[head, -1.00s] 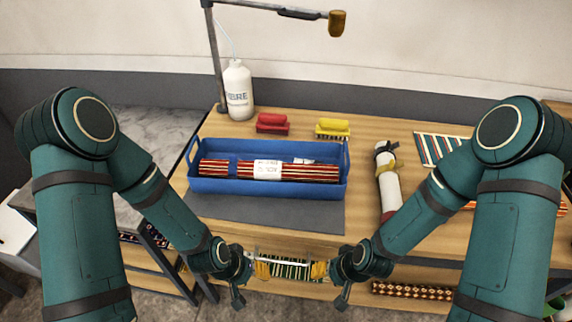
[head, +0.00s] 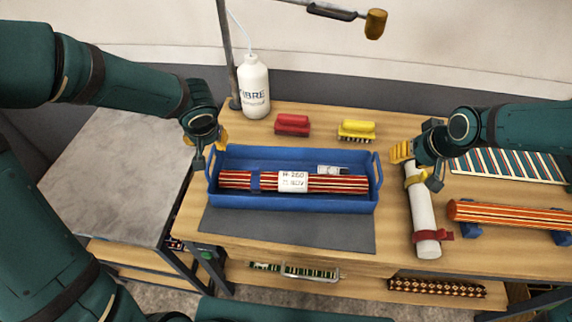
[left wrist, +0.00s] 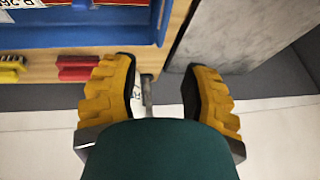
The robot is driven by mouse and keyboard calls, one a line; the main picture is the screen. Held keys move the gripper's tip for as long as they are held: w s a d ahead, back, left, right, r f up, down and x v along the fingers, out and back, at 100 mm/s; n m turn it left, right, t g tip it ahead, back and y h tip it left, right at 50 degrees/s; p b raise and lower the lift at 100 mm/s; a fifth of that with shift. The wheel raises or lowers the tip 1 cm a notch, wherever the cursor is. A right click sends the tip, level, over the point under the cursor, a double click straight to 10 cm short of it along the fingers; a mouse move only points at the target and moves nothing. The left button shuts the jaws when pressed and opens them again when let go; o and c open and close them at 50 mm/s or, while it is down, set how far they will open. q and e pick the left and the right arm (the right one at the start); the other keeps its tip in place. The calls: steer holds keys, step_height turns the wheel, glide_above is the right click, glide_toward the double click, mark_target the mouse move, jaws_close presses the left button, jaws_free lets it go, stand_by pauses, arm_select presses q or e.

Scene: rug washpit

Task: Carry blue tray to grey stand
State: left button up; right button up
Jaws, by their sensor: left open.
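The blue tray (head: 290,205) stands on the wooden bench and holds a striped rolled rug (head: 240,180) with a white label. It has a handle at each short end. The grey stand (head: 105,165), a grey-topped table, is left of the bench. My left gripper (head: 206,142) is open and empty by the tray's back left corner, apart from the left handle. In the left wrist view, its yellow fingers (left wrist: 160,82) are spread, with the tray's blue wall (left wrist: 80,32) above them. My right gripper (head: 418,165) is right of the tray, over a white roll; its opening is unclear.
The white roll (head: 422,215) lies right of the tray, near an orange striped roll (head: 510,214). A white bottle (head: 254,90), a red brush (head: 292,124) and a yellow brush (head: 357,130) stand behind the tray. A lamp post (head: 226,50) rises behind the left gripper. The grey top is clear.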

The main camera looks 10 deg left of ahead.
mark_target(211, 153)
arm_select(q)
steer(key=x, duration=1.4)
steer(key=shift+w+a+r, duration=0.2)
steer(key=shift+a, duration=0.05)
arm_select(e)
steer(key=x, duration=1.4)
steer(key=shift+w+a+r, duration=0.2)
arm_select(q)
jaws_close()
arm_select(e)
jaws_close()
